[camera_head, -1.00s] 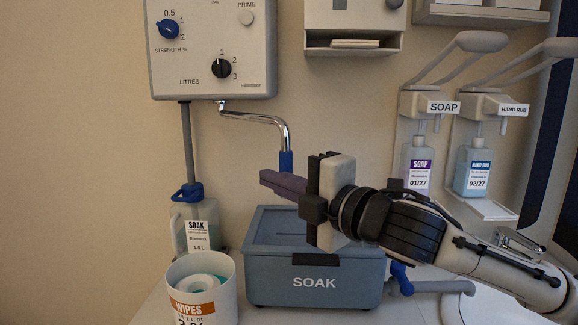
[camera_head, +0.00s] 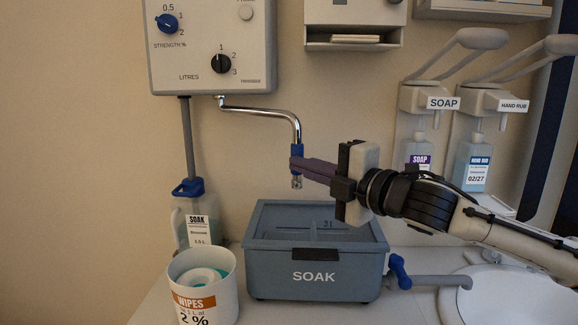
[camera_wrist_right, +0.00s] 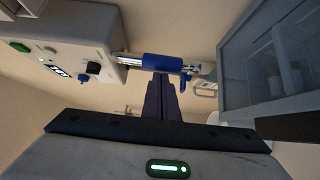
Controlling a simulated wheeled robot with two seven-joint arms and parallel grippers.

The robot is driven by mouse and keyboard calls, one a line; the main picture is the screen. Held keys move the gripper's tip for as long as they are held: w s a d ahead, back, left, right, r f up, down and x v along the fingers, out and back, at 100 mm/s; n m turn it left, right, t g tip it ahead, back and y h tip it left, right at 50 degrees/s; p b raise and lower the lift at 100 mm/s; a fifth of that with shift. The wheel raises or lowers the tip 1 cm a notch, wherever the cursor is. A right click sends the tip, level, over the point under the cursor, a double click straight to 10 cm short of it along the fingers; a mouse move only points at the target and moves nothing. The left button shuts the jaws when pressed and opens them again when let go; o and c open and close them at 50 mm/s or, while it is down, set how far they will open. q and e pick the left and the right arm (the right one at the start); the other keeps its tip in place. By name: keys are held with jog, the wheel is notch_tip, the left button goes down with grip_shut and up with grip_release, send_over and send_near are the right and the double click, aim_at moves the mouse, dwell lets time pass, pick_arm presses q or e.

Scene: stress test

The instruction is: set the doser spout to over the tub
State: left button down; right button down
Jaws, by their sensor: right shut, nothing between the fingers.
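The doser spout (camera_head: 262,111) is a bent chrome pipe under the grey doser box. Its downturned end has a blue sleeve (camera_head: 297,148) and a small metal nozzle. In the picture the nozzle hangs above the back part of the blue-grey SOAK tub (camera_head: 275,262); the exact depth is unclear. My right gripper (camera_head: 294,163) is shut and empty, its purple fingers reaching in from the right with the tips at the sleeve. The right wrist view shows the sleeve (camera_wrist_right: 162,63) just beyond the fingertips (camera_wrist_right: 160,78); whether they touch is unclear. My left gripper is out of view.
The doser box (camera_head: 212,45) has two knobs. A SOAK bottle (camera_head: 197,222) and a WIPES tub (camera_head: 203,292) stand left of the tub. A blue tap handle (camera_head: 399,271) sits at its right, beside a white basin (camera_head: 510,296). Wall dispensers hang behind my right arm.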

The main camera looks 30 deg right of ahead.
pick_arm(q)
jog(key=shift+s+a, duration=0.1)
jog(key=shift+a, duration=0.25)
pick_arm(e)
jog(key=shift+w+d, duration=0.25)
jog(key=shift+d, duration=0.4)
